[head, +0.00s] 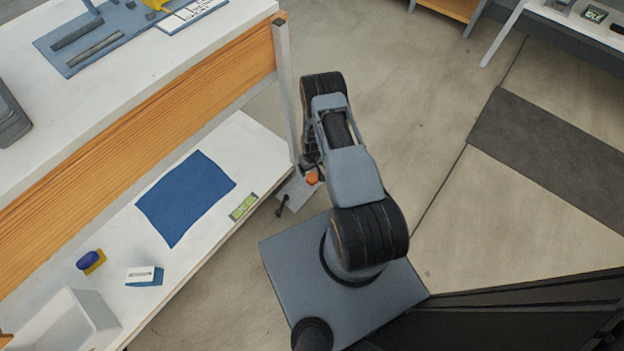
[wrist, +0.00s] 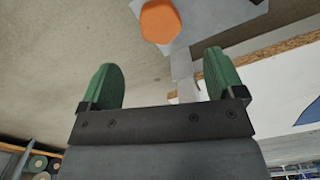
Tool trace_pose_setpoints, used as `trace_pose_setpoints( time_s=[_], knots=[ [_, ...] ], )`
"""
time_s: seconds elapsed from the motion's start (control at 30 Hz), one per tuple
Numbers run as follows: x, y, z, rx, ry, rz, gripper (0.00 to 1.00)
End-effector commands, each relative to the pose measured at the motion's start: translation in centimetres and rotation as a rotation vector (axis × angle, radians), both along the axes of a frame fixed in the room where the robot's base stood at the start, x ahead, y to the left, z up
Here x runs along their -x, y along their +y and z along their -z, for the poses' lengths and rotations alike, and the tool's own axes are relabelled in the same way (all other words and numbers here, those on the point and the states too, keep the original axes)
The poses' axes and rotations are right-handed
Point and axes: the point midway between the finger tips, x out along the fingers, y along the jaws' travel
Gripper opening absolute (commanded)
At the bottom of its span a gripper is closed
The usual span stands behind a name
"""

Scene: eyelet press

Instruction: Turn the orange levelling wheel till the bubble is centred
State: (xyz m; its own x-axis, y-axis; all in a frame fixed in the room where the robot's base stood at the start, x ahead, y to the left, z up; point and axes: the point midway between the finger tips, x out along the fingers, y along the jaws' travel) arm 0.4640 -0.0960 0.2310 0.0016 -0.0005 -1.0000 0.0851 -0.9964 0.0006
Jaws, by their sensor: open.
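The orange levelling wheel (head: 312,178) sits on a grey plate at the table's leg, beside the right end of the lower white surface. It also shows at the top of the wrist view (wrist: 160,22). My gripper (wrist: 161,75) is open, with its two green fingers apart and nothing between them. The wheel lies beyond the fingertips and apart from them. In the head view my arm hides most of the gripper. A green bubble level (head: 243,207) lies on the lower surface's right edge; its bubble is too small to make out.
A blue cloth (head: 186,197), a white and blue box (head: 144,276), a blue and yellow item (head: 91,262) and a white bin (head: 68,325) are on the lower surface. A grey post (head: 286,90) stands beside my arm. The floor to the right is open.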

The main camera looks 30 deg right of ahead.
Motion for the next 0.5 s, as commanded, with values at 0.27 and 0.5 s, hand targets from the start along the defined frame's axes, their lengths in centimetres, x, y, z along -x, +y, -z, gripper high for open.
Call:
trace_pose_setpoints(
  time_s=[0.27, 0.5],
  knots=[
    [0.1, 0.0, 5.7, 0.000, 0.002, 0.001, 0.88],
    [0.0, 0.0, 8.5, 0.000, 0.001, 0.001, 0.88]
  ],
)
